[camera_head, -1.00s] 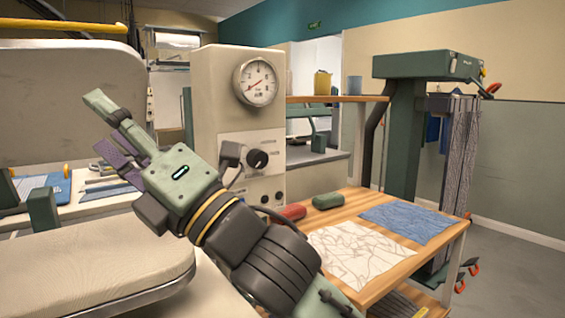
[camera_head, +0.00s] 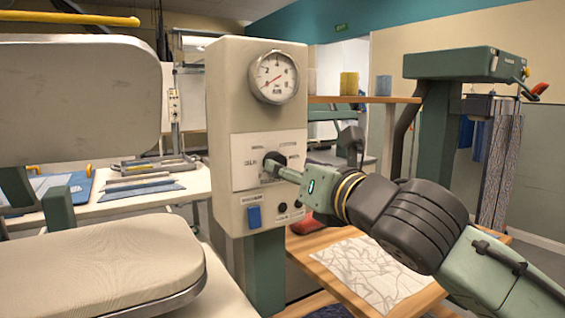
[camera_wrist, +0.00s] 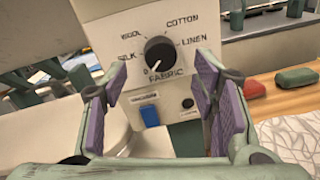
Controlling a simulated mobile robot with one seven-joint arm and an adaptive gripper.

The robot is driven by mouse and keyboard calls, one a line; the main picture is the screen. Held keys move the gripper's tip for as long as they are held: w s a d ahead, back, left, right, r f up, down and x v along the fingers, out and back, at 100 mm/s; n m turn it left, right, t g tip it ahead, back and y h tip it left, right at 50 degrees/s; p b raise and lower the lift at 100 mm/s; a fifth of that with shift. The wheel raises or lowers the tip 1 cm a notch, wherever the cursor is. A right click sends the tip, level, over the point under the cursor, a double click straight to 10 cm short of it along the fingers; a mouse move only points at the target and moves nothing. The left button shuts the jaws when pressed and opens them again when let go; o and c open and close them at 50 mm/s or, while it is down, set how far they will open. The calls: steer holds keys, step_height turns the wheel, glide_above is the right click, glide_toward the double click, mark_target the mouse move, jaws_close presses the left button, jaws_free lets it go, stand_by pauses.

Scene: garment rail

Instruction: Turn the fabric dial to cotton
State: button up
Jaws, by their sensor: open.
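The fabric dial (camera_wrist: 160,52) is a round black knob on a white panel plate. In the wrist view the labels silk, wool, cotton and linen run around it from left to right, with "fabric" below. A pale mark on the knob sits at its lower edge, towards the lower left, away from the cotton label. In the head view the dial (camera_head: 273,160) is partly hidden by my gripper (camera_head: 283,172). My gripper (camera_wrist: 156,76) is open and empty, its purple-padded fingers spread left and right of the dial. Contact with the knob cannot be told.
A round gauge (camera_head: 273,77) sits above the dial on the beige control box (camera_head: 228,90). A blue switch (camera_head: 254,216) and small black knobs are below. A padded press board (camera_head: 100,270) lies at left. A wooden table (camera_head: 330,248) with patterned cloth stands at right.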

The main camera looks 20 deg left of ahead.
steer(key=x, duration=0.5)
steer(key=c, duration=1.2)
